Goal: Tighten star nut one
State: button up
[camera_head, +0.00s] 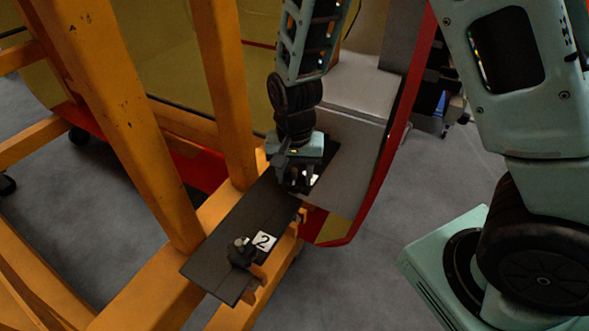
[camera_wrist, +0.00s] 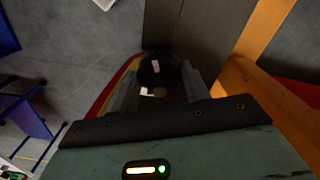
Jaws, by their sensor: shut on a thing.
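My gripper (camera_head: 298,182) points down at the far end of the dark plate, on the yellow frame. In the wrist view, the fingers of my gripper (camera_wrist: 160,84) are closed on a black rounded knob, star nut one (camera_wrist: 155,68), with a small pale mark on it. In the head view this nut is mostly hidden behind the gripper. A second black star nut (camera_head: 240,252) stands at the near end of the plate, beside a white label reading "2" (camera_head: 264,241), apart from my gripper.
The dark plate (camera_head: 232,230) lies along a yellow beam frame (camera_head: 222,80), whose uprights stand left of my arm. A red-edged nosecone panel (camera_head: 350,180) is close on the right of the gripper. Grey floor (camera_head: 375,265) is open at lower right. Blue shelving (camera_wrist: 25,115) shows at left in the wrist view.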

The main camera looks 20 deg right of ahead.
jog(key=shift+m+p, duration=0.5)
jog(key=shift+m, duration=0.7)
jog(key=o, duration=1)
jog(key=shift+r, duration=0.1)
notch_tip(320, 180, up, 17)
jog(key=b, duration=0.1)
jog(key=shift+r, duration=0.1)
jog(key=s+a+f+n+b, duration=0.2)
jog(key=s+a+f+n, duration=0.1)
jog(key=s+n, duration=0.5)
jog(key=s+a+f+n+b, duration=0.3)
jog(key=s+n, duration=0.5)
jog(key=s, duration=0.3)
jog(key=shift+s+a+f+y, duration=0.3)
jog(key=shift+a+f, duration=0.1)
jog(key=shift+f, duration=0.3)
